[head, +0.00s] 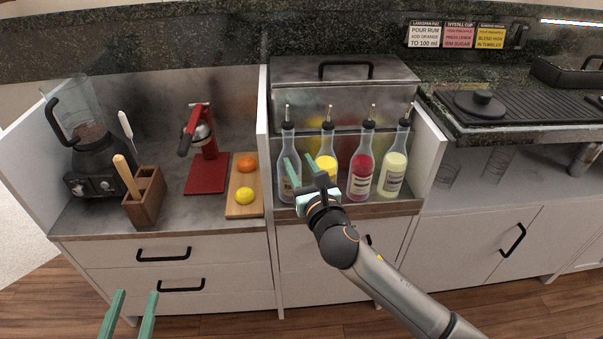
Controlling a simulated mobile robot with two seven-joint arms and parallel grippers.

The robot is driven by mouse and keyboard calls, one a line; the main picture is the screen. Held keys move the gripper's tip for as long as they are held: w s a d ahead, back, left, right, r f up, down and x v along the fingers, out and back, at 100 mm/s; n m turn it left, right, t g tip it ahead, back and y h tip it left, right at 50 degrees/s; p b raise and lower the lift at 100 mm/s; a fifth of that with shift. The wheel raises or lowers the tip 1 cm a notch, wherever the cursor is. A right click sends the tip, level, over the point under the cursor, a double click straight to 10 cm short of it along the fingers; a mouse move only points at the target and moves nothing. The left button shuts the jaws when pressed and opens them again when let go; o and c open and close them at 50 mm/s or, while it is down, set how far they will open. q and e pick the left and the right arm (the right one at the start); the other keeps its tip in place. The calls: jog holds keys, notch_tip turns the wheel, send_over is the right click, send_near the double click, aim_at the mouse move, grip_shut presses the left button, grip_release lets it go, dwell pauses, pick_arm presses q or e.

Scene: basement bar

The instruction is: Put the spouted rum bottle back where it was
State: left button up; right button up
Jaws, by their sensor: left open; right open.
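The leftmost spouted bottle (287,142), with clear pale glass and a dark neck, appears to be the rum bottle. It stands upright in the bottle row, its label partly hidden by my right gripper. My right gripper (299,159) is open, directly in front of this bottle and the yellow one; I cannot tell whether a finger touches glass. Beside it stand a yellow bottle (327,143), a red bottle (362,165) and a pale yellow bottle (394,165), all spouted. My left gripper (136,294) is open and empty at the lower left, in front of the drawers.
A steel bin (345,78) with a handled lid is behind the bottles. Left are a cutting board (243,207) with an orange and a lemon, a red press (206,175), a wooden holder (145,199) and a blender (90,150). Clear glasses (495,163) sit right.

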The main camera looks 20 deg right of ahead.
jog(key=s+a+f+m+g+y, duration=0.1)
jog(key=s+a+f+m+y, duration=0.4)
jog(key=s+m, duration=0.65)
jog(key=s+m+y, duration=0.1)
jog(key=s+m, duration=0.7)
jog(key=m, duration=1.1)
jog(key=shift+s, duration=0.15)
